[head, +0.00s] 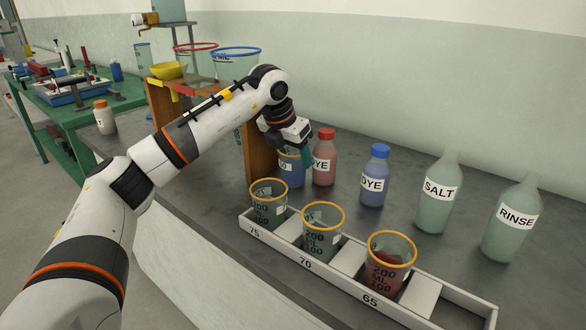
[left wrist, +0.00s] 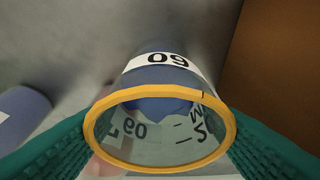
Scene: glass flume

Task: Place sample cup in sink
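A clear sample cup with an orange rim and blue liquid (head: 291,170) is beside the wooden stand in the head view. It shows close up in the left wrist view (left wrist: 160,92), with a white label reading 60, upside down. My left gripper (head: 292,150) reaches down over it. Its green fingers lie against the cup's two sides just under the rim, with no gap visible. The cup looks upright, at or near the counter; I cannot tell whether its base touches. My right gripper is not in view. I cannot make out a sink.
A white rack (head: 421,295) holds three orange-rimmed cups by labels 75, 70 and 65; its right end is empty. Red (head: 324,160) and blue (head: 374,178) dye bottles, SALT (head: 439,196) and RINSE (head: 510,226) bottles stand behind. A wooden stand (head: 258,150) is close left of the held cup.

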